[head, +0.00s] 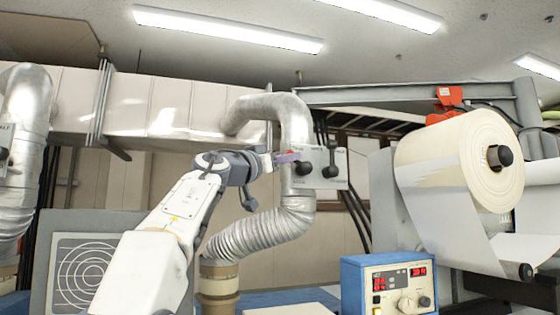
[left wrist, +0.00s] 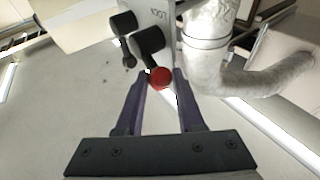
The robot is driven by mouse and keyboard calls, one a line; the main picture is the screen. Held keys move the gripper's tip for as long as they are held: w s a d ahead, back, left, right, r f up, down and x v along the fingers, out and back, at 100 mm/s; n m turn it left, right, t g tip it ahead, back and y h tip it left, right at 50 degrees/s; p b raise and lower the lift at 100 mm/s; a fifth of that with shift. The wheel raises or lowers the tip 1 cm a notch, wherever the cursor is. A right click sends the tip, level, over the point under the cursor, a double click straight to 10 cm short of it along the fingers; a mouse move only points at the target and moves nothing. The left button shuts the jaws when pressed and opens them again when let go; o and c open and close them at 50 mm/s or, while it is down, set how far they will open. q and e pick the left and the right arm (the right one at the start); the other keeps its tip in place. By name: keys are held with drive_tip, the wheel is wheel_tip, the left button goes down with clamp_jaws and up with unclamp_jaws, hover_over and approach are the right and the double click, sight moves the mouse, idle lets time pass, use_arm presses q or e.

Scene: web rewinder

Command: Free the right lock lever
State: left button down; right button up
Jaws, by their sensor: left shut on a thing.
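A pale lever panel (head: 319,182) stands beside the bent silver duct in the head view. It has two dark hubs, a left one (head: 303,168) and a right one (head: 331,171). In the left wrist view the panel (left wrist: 162,14) reads LOCK, and a red knob (left wrist: 160,77) sits below the nearer black hub (left wrist: 147,41). My left gripper (head: 290,157) reaches the panel from the left. Its purple fingers are shut on the red knob, which shows between their tips (left wrist: 161,79). Which lever is the right lock lever is not certain. My right gripper is out of view.
The silver duct (head: 296,120) runs close behind my left gripper. A second panel with a dark knob (head: 4,153) is at the far left edge. A large paper roll (head: 440,160) is at the right. A blue control box (head: 353,285) stands low in front.

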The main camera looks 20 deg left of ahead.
use_arm(q)
drive_tip(key=shift+d, duration=0.1)
drive_tip(key=c, duration=0.5)
unclamp_jaws()
drive_tip(key=shift+s, duration=0.1)
drive_tip(key=b+v, duration=0.5)
drive_tip(key=v, duration=0.5)
drive_tip(key=shift+s+b, duration=0.2)
drive_tip(key=shift+b, duration=0.2)
